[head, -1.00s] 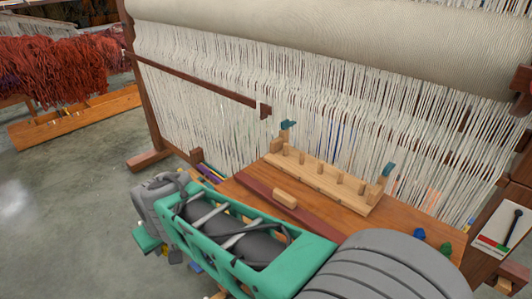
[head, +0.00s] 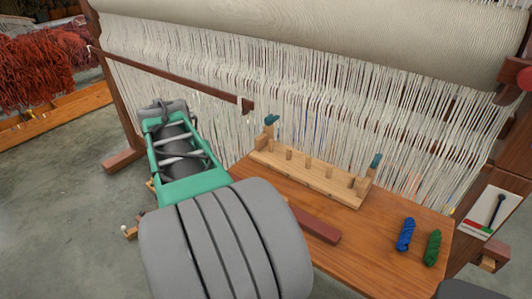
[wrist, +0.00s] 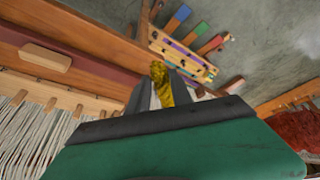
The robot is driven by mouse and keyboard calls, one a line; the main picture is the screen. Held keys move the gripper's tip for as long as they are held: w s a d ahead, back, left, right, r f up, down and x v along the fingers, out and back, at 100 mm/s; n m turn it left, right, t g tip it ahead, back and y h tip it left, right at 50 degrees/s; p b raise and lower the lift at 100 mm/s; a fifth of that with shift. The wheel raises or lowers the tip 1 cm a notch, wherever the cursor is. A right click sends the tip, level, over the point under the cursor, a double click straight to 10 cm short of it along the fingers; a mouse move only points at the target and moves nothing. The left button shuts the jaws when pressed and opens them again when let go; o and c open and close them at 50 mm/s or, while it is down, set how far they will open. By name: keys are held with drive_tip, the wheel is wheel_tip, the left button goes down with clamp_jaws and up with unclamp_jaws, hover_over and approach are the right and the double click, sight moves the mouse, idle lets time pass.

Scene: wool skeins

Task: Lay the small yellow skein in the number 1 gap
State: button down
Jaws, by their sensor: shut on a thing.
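The yellow skein (wrist: 160,72) is in the wrist view, held upright in the picture between the dark fingers of my gripper (wrist: 168,94). My gripper is shut on it; its lower part is partly hidden by the fingers. In the head view my arm hides the gripper and the skein. The wooden rack (head: 312,181) with several short pegs stands on the wooden bench in front of the loom, with a teal piece at each end. The gaps between its pegs look empty. No gap numbers are readable, so I cannot tell which is number 1.
A blue skein (head: 406,235) and a green skein (head: 432,248) lie on the bench (head: 375,240) to the right. A dark red bar (head: 318,225) lies before the rack. White loom threads (head: 330,125) hang close behind it. A tan block (wrist: 45,57) shows in the wrist view.

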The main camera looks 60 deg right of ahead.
drive_tip(key=s+d+r+m+g+p, duration=0.1)
drive_tip(key=s+d+r+m+g, duration=0.3)
drive_tip(key=s+d+m, duration=1)
drive_tip(key=w+d+f+n+p, duration=0.1)
drive_tip(key=d+f, duration=0.1)
drive_tip(key=d, duration=0.2)
drive_tip(key=w+d+f+n+p, duration=0.1)
drive_tip(key=d+f+n, duration=0.1)
drive_tip(key=d+f, duration=0.1)
drive_tip(key=w+d+f+n+t+p, duration=0.1)
drive_tip(key=d+f, duration=0.1)
drive_tip(key=d, duration=0.4)
drive_tip(key=shift+w+f+n+h+p, duration=0.1)
drive_tip(key=shift+f+n+h+p, duration=0.2)
drive_tip(key=shift+f+n+h, duration=0.1)
drive_tip(key=shift+w+d+f, duration=0.1)
drive_tip(key=shift+f, duration=0.05)
drive_tip(key=shift+w+d+f, duration=0.1)
drive_tip(key=shift+w+f, duration=0.05)
drive_tip(key=shift+f, duration=1.6)
drive_tip(key=shift+f, duration=0.1)
